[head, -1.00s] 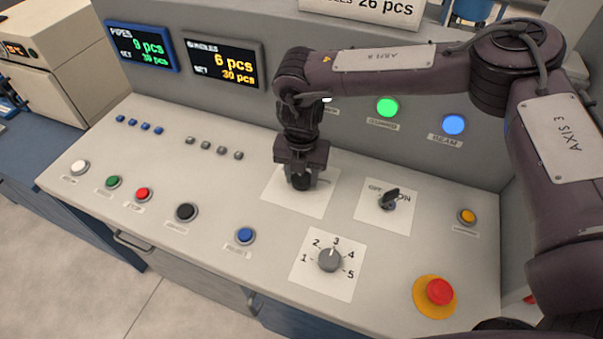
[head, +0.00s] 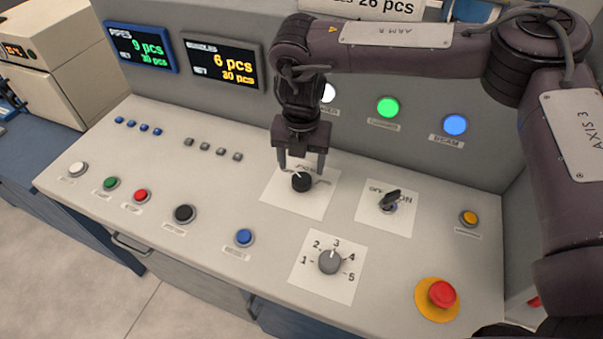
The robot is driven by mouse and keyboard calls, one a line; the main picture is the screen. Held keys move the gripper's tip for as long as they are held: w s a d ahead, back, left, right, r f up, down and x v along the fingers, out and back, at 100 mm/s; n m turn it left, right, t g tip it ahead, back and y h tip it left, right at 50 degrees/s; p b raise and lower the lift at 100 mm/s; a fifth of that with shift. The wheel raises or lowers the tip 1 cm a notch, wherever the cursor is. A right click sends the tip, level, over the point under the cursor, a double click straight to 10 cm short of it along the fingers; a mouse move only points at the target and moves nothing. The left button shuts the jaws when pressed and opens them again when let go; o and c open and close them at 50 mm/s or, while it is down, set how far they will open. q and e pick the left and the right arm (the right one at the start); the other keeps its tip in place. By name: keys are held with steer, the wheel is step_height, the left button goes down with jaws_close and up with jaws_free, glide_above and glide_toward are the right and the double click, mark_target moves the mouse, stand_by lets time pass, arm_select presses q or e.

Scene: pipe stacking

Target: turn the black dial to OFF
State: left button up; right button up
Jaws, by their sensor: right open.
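A round black dial (head: 301,182) sits on a white plate in the middle of the sloped console. A small white mark on its top points up and to the left; the lettering around it is partly hidden and too small to read. My right gripper (head: 303,171) is just above and behind the dial, pointing down. Its two fingers are apart, one on each side, and the dial below them looks free. A black lever switch (head: 390,199) stands on its own plate to the right, with ON legible at its right. My left gripper is not in view.
A grey numbered knob (head: 330,261) is in front of the dial. A red emergency button (head: 442,294) and a yellow button (head: 469,218) lie to the right. Several coloured buttons fill the left side. Lit lamps and two displays (head: 224,63) are on the upright back panel.

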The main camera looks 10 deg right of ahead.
steer(key=shift+r, duration=1.45)
